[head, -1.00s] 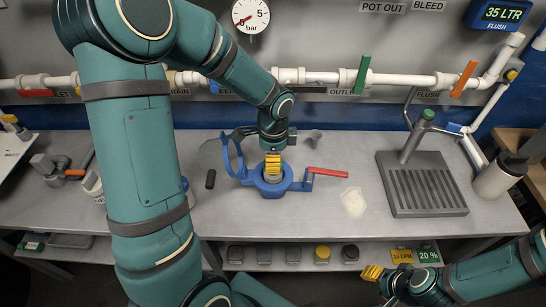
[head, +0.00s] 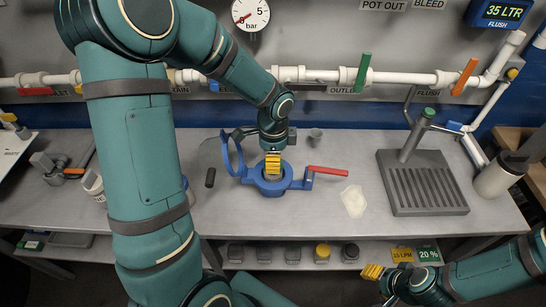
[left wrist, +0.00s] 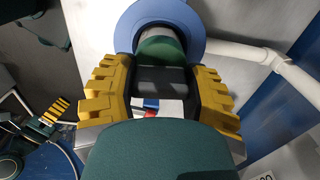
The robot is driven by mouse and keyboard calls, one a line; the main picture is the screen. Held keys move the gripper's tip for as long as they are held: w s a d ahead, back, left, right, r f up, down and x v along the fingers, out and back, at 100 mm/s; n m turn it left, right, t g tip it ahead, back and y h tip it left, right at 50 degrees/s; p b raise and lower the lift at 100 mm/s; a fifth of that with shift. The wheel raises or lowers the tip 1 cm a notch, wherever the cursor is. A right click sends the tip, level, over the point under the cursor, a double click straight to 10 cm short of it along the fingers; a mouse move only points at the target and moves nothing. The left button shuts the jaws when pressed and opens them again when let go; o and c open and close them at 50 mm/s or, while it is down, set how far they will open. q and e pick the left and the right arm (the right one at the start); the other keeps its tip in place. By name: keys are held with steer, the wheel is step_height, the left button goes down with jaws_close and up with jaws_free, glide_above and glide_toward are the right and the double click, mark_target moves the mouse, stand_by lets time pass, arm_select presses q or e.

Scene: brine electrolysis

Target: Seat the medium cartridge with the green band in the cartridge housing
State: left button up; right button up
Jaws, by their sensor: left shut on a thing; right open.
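My left gripper (head: 272,163) points down over the blue cartridge housing (head: 287,185) on the bench. In the left wrist view, its yellow fingers (left wrist: 162,90) are shut on the dark upper part of a cartridge (left wrist: 161,78). A green band (left wrist: 160,50) shows around that cartridge, with a pale grey part beyond it. The blue ring of the housing (left wrist: 125,22) surrounds the cartridge's far end. How deep it sits is hidden by the gripper and the cartridge. My right gripper (head: 372,272) is open and empty, low at the right, in front of the bench.
The housing's blue hoop (head: 227,152) stands up at its left, and a red-handled lever (head: 328,170) extends right. A small grey cup (head: 315,137) stands behind. A grey drain tray (head: 458,209) is at the right. Several dark-capped jars (head: 293,254) sit on the lower shelf.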

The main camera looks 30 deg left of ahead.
arm_select(q)
steer(key=shift+f+b, duration=0.3)
steer(key=shift+f, duration=0.05)
steer(key=shift+s+f, duration=0.1)
stand_by(0.7)
steer(key=o, duration=1.4)
steer(key=shift+c, duration=0.2)
step_height(320, 180, up, 12)
steer(key=shift+r, duration=0.1)
